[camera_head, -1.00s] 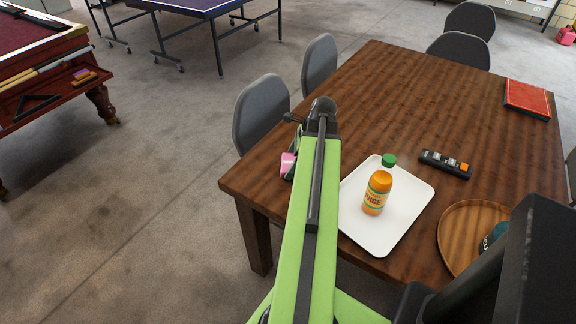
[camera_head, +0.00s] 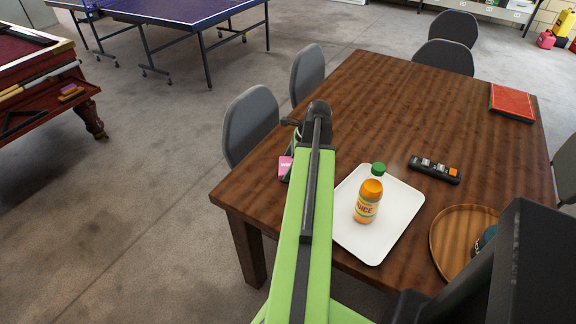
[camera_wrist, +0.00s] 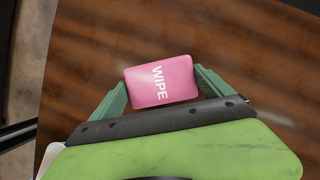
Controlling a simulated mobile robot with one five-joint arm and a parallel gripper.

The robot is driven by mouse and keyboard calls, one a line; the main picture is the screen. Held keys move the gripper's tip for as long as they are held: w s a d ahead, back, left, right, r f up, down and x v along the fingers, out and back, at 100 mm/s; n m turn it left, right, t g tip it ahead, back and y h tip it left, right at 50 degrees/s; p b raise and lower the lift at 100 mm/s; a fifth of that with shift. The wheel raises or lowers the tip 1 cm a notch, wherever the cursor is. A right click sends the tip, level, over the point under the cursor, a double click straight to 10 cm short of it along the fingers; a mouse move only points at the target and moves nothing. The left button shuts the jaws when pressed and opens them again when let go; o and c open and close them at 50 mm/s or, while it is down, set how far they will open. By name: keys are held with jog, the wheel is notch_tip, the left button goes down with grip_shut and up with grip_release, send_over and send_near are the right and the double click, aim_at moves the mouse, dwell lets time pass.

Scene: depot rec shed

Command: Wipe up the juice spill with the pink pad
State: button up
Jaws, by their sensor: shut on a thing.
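The pink pad (camera_wrist: 161,82), marked WIPE, is held between the two green fingers of my gripper (camera_wrist: 163,90) in the wrist view. In the head view the pad (camera_head: 285,166) shows at the left side of the wooden table (camera_head: 405,110), beside my arm, which hides most of my gripper. I cannot tell whether the pad touches the tabletop. An orange juice bottle (camera_head: 367,203) stands upright on a white tray (camera_head: 395,227). I cannot make out the juice spill in either view.
A black remote-like object (camera_head: 434,169), a red book (camera_head: 512,102) and a round wooden tray (camera_head: 446,246) are on the table. Grey chairs (camera_head: 250,122) line its left side. The middle of the tabletop is clear.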

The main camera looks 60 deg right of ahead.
jog(key=shift+r+p, duration=2.8)
jog(key=shift+r, duration=0.25)
notch_tip(320, 180, up, 3)
jog(key=p, duration=0.3)
